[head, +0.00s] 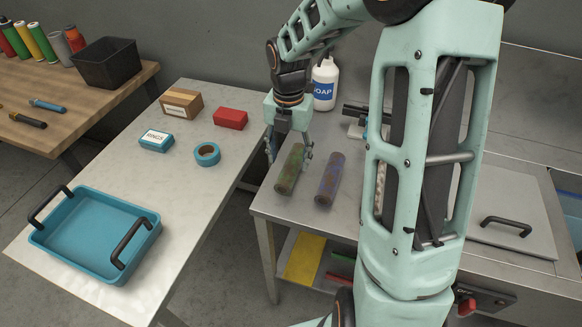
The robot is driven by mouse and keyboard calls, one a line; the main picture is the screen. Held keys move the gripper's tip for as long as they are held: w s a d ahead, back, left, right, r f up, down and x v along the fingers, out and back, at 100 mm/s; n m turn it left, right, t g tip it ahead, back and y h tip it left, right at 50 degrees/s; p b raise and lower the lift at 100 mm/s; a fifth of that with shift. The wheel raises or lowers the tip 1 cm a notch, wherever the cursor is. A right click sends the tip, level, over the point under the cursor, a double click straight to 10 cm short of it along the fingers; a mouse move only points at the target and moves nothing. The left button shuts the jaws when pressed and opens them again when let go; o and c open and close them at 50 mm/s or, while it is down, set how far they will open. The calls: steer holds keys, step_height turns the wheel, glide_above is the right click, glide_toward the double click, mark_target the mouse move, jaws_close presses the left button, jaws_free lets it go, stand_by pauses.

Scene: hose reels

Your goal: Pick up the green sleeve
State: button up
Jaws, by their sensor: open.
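The green sleeve (289,169) is a dull green cylinder with brownish patches, lying on the metal bench top (262,207) near its left edge. My gripper (288,160) points down over the sleeve's far part. Its fingers are open, one on each side of the sleeve. I cannot tell whether either finger touches it. A similar purple-blue sleeve (329,179) lies just to the right, roughly parallel, with a small gap between them.
A white soap bottle (324,84) stands behind my gripper. My arm hides part of the bench. On the left table are a blue tray (76,249), a tape roll (207,154), a red box (231,119) and a cardboard box (181,103).

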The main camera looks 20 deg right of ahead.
mark_target(289, 169)
steer(key=shift+f, duration=2.8)
steer(key=shift+c, duration=0.7)
steer(key=shift+w, duration=0.1)
steer(key=c, duration=1.1)
steer(key=shift+r, duration=0.1)
steer(key=shift+c, duration=0.2)
